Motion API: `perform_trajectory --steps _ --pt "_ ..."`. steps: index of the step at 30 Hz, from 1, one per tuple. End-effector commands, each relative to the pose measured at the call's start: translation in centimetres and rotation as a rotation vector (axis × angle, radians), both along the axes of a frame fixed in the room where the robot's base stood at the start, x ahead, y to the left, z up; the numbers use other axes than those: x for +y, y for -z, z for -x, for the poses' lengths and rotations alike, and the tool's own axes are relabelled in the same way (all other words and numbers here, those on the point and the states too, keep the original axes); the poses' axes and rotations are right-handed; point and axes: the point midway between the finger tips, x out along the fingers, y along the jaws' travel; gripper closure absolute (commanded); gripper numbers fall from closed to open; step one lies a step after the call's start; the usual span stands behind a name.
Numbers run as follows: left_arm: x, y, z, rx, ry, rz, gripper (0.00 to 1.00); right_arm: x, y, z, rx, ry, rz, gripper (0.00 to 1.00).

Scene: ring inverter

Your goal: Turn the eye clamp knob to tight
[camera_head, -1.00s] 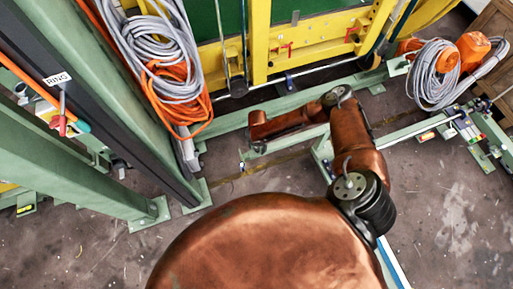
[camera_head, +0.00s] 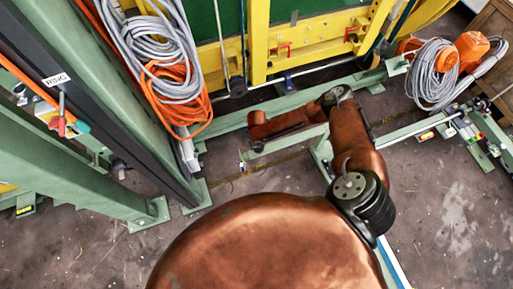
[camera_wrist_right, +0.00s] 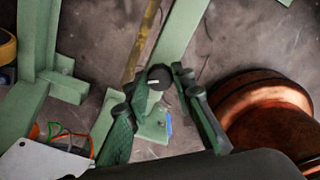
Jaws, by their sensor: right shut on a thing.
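In the right wrist view, a round black knob (camera_wrist_right: 159,77) with a short white mark on its face sits between the fingertips of my right gripper (camera_wrist_right: 167,80). The gripper is shut on the knob, one finger on each side. The white mark lies roughly crosswise in that picture. A green plate (camera_wrist_right: 152,132) shows below and behind the knob. In the head view I cannot make out the right fingers clearly; my copper arm covers much of that area. The knob's tight and loose labels are not readable. My left gripper is not in view.
A green post (camera_wrist_right: 38,45) stands at the left of the wrist view. In the head view, grey and orange cable coils (camera_head: 165,75) hang at upper left. A yellow frame (camera_head: 260,40) stands at the back. Bare floor (camera_head: 450,225) is open at lower right.

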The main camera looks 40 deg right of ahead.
Motion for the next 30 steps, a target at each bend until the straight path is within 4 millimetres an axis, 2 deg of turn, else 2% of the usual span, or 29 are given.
perform_trajectory --steps 11,30 --pt "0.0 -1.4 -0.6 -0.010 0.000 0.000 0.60 0.0 -0.2 0.1 0.001 0.158 0.001 1.00" --pt "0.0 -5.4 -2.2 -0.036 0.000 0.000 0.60 0.1 -0.2 0.1 0.002 0.753 -0.001 1.00"
